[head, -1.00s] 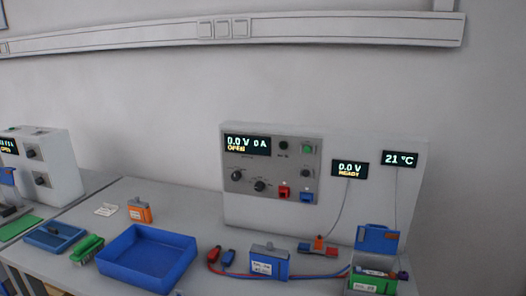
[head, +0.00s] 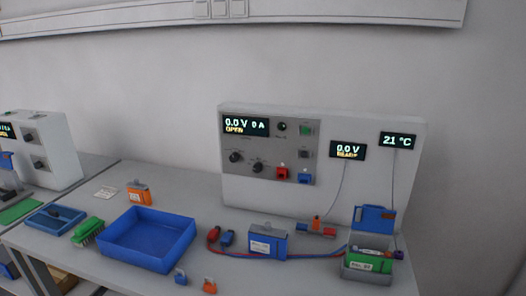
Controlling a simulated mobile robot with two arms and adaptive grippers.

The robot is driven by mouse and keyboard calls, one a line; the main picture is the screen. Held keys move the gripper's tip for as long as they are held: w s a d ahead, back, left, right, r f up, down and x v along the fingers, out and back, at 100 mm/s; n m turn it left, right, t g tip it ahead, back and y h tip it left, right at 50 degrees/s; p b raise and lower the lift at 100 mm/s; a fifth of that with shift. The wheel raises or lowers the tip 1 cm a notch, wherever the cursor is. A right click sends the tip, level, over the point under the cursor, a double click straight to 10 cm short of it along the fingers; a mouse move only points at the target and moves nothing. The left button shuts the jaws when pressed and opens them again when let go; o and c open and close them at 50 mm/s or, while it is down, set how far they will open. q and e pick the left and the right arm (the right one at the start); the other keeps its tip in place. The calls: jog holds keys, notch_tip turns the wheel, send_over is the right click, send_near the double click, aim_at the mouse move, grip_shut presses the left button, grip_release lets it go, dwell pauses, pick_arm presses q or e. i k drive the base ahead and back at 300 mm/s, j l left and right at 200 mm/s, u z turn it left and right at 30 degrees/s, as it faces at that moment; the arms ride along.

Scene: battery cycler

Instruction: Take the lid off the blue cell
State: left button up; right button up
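The blue cell (head: 266,246) stands upright on the bench in front of the cycler panel, with a white label on its front. A grey piece, which looks like its lid, covers its top. Red and blue cables run past the cell; I cannot tell whether they touch it. Neither of my grippers is in view.
A blue tray (head: 190,238) stands left of the cell. A grey box with an open blue lid (head: 374,219) holds a green cell (head: 370,262) at right. An orange cell (head: 139,193) stands behind the tray. Small blue (head: 181,277) and orange (head: 209,286) pieces lie in front.

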aim_at(267, 229)
jog(key=l+u, duration=0.2)
jog(key=u, duration=0.15)
jog(key=l+u, duration=0.2)
jog(key=u, duration=0.2)
jog(key=k+l+u, duration=0.1)
jog(key=u, duration=0.25)
jog(key=l, duration=0.1)
